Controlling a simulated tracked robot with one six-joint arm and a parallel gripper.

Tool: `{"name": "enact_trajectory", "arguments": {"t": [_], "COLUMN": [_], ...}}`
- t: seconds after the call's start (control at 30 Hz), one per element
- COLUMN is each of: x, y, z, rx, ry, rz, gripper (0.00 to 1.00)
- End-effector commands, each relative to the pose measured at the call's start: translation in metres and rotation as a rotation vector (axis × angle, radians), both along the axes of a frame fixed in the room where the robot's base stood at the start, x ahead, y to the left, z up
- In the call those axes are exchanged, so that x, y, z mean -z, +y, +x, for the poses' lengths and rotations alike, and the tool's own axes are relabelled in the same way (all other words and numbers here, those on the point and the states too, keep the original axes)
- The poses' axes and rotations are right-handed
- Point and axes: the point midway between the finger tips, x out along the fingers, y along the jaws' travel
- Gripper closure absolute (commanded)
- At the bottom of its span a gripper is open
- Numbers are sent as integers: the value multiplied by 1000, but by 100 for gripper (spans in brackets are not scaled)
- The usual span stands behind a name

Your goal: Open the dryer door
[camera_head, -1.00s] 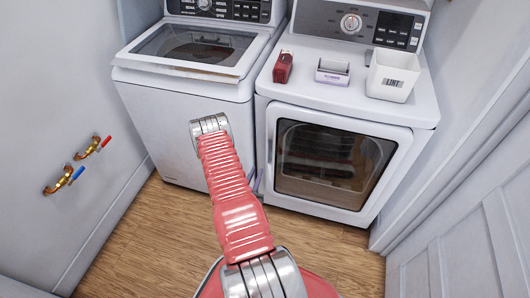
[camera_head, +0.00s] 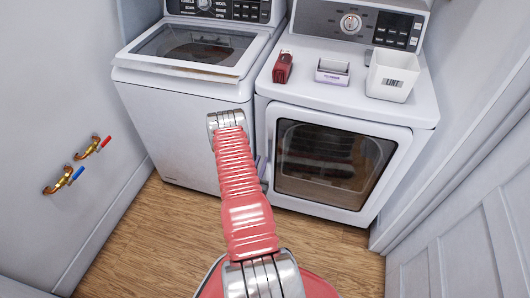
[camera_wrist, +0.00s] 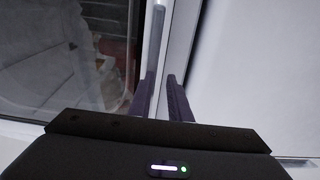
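The dryer (camera_head: 345,85) is the right-hand machine. Its door (camera_head: 335,165), a white frame around a dark window, looks shut. A narrow grey vertical strip, seemingly the handle (camera_wrist: 158,38), runs along the door frame in the wrist view, with the dark window (camera_wrist: 60,55) to its left. My gripper (camera_wrist: 162,78) is open, its two dark fingers apart and pointing at the frame near the lower end of that strip. I see no clear grip on it. In the head view my arm hides most of the gripper, which is by the door's left edge.
The washer (camera_head: 185,115) stands close on the left. A red object (camera_head: 283,67), a small purple-and-white box (camera_head: 332,71) and a white lint bin (camera_head: 392,76) sit on the dryer. A panelled door (camera_head: 460,250) is at right. The wooden floor (camera_head: 150,240) is clear.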

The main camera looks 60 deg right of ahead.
Motion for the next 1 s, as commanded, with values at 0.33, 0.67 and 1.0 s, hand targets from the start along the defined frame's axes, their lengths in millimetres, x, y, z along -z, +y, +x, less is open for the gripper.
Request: {"name": "enact_trajectory", "arguments": {"t": [0.33, 0.67, 1.0], "x": [0, 0, 0], "y": [-52, -70, -70], "z": [8, 11, 11], "rx": [1, -1, -1], "ry": [-1, 1, 1], "rz": [-2, 0, 0], "gripper": [83, 83, 93]}}
